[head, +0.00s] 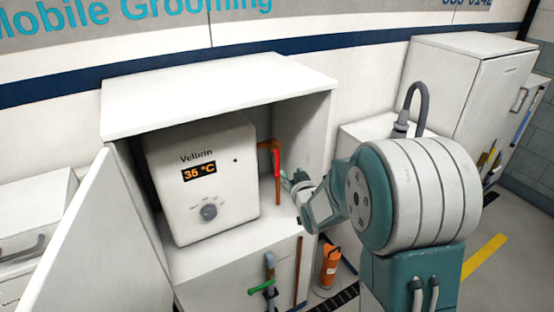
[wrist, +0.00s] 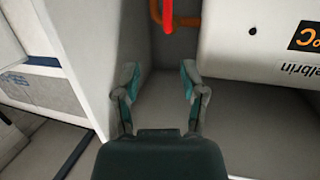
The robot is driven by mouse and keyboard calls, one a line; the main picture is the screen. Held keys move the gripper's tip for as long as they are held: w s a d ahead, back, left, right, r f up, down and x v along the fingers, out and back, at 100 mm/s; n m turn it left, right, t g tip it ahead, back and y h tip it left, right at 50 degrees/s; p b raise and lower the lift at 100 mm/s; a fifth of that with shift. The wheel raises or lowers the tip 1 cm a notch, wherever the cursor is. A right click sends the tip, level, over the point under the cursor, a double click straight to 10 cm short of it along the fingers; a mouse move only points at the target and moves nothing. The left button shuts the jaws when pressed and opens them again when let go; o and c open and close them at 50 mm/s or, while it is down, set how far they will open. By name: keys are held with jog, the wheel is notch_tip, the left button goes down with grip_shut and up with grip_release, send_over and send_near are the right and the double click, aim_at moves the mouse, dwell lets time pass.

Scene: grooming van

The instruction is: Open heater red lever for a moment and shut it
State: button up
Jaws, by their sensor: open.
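The white heater (head: 230,190) stands inside an open cabinet and its display reads 35 °C. The red lever (head: 276,161) is on the orange-copper pipe (head: 278,193) at the heater's right side, and points down along it in the head view. My gripper (head: 289,180) is just right of the lever and pipe at the cabinet opening. In the wrist view my gripper (wrist: 159,75) is open with nothing between its fingers. The red lever (wrist: 168,14) shows beyond the fingertips at the top edge, partly cut off, apart from them. The heater (wrist: 250,50) is at the right there.
The cabinet's right wall (head: 312,130) is close to my gripper, and its open door (head: 95,245) stands at the left. Below are a green-handled valve (head: 262,287) and an orange bottle (head: 329,266). A white fridge-like unit (head: 468,85) stands at the right.

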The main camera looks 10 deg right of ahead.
aim_at(277, 161)
jog(key=shift+t+y, duration=0.5)
jog(key=shift+t, duration=0.4)
jog(key=w+f, duration=0.1)
jog(key=w, duration=0.3)
jog(key=w+a+f, duration=0.1)
jog(key=w, duration=0.3)
jog(key=w+a+f, duration=0.1)
jog(key=w, duration=0.3)
jog(key=shift+w+f, duration=0.35)
grip_shut()
